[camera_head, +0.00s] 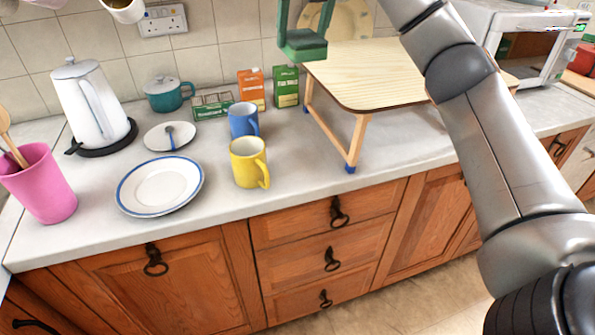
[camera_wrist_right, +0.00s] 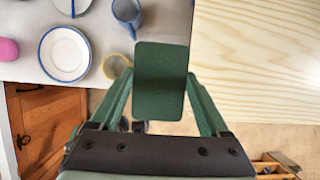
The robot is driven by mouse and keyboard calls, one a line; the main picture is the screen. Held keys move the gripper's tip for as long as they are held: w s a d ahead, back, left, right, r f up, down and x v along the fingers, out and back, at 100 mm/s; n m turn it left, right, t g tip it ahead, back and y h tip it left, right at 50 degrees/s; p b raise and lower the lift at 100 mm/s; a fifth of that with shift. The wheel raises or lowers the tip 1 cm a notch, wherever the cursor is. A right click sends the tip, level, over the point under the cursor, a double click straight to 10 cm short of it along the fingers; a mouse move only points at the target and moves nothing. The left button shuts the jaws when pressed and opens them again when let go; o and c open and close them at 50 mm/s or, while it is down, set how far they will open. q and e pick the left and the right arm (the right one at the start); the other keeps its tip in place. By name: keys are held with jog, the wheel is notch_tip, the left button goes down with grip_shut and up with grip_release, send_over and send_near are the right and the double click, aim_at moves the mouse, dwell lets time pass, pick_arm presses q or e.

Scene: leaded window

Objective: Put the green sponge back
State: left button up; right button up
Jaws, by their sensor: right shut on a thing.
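The dark green sponge (camera_head: 302,46) is a flat block held between the green fingers of my right gripper (camera_head: 303,32), at the top middle of the head view. The sponge (camera_wrist_right: 160,85) also fills the middle of the right wrist view, with a finger of my right gripper (camera_wrist_right: 160,74) on each side. It is held up above the counter, close to the left edge of the small wooden table (camera_head: 370,75). My left gripper is not in view.
On the counter (camera_head: 215,215) stand a yellow mug (camera_head: 245,165), a blue mug (camera_head: 241,122), a blue-rimmed plate (camera_head: 160,186), a pink pot (camera_head: 45,190) and a white kettle (camera_head: 92,105). Cartons (camera_head: 286,86) stand by the wall.

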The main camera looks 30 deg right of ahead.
notch_tip(320, 180, down, 24)
jog(key=b, duration=0.2)
jog(key=shift+d+r+b, duration=0.1)
jog(key=shift+r+b, duration=0.15)
jog(key=shift+b, duration=0.15)
jog(key=shift+f, duration=2.25)
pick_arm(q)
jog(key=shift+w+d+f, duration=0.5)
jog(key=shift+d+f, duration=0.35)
pick_arm(e)
jog(key=shift+f, duration=0.1)
jog(key=o, duration=1)
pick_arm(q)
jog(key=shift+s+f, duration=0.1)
pick_arm(e)
jog(key=shift+o, duration=0.2)
